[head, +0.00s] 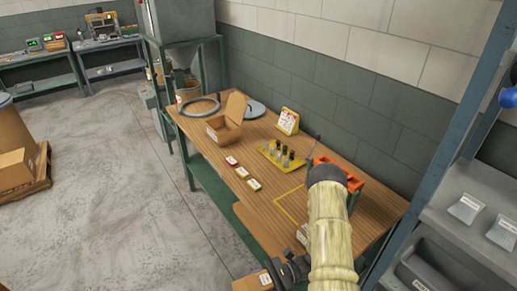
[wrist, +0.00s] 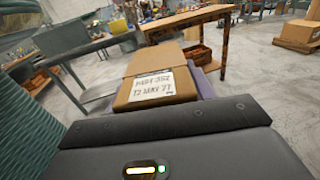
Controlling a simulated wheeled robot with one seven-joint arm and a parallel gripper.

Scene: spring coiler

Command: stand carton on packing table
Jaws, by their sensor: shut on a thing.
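The packing table (head: 213,152) has a wooden top and a dark green frame, and stands along the wall in the head view. A yellow outline (head: 283,209) is marked on its top, partly hidden by my arm. My gripper (head: 275,277) is low in the head view, at the table's near edge, with its fingers mostly hidden. It is shut on a brown carton (wrist: 160,67) with a white printed label, seen beyond the gripper body in the wrist view. In the head view the carton (head: 243,285) is cut off by the bottom edge. I cannot tell its clearance from the table.
On the table stand an open carton (head: 225,124), a yellow rack (head: 275,153) with dark-topped items, a sign (head: 288,121), several small labelled items (head: 241,172) and an orange holder (head: 353,183). A blue-grey shelf post (head: 440,150) rises at right. Floor (head: 110,180) at left is clear.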

